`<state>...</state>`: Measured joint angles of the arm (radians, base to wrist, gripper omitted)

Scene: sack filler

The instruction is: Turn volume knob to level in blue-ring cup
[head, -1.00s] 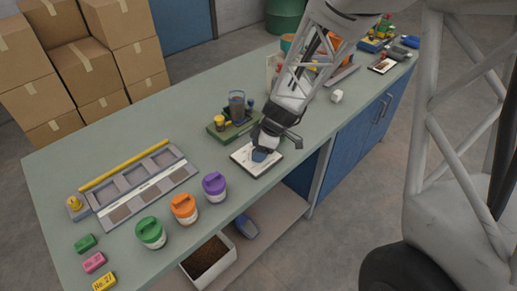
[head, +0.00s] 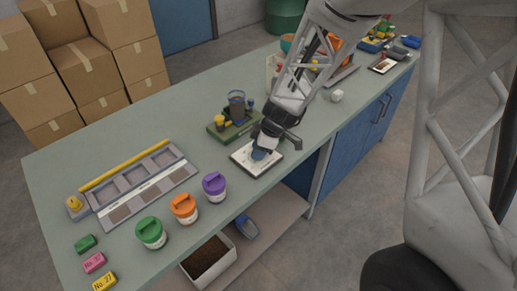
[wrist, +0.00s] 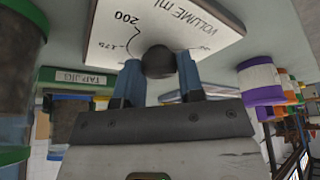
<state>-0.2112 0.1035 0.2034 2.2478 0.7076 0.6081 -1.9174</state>
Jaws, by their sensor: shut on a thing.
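The volume panel (head: 243,158) is a white plate lying on the bench. In the wrist view the panel (wrist: 205,20) reads "VOLUME ml" with marks 200 and 175. Its dark round knob (wrist: 158,62) sits between the blue fingers of my gripper (wrist: 157,78), which is shut on it. In the head view my gripper (head: 262,152) hides the knob, and I cannot read its pointer. A clear cup (head: 237,103) with dark brown contents stands on the green stand (head: 228,134) behind the panel. I cannot make out a blue ring on it.
Purple (head: 214,185), orange (head: 184,207) and green (head: 150,232) lidded jars stand to the left of the panel. A grey tray (head: 104,200) with compartments lies farther left. A bin of soil (head: 208,258) stands below.

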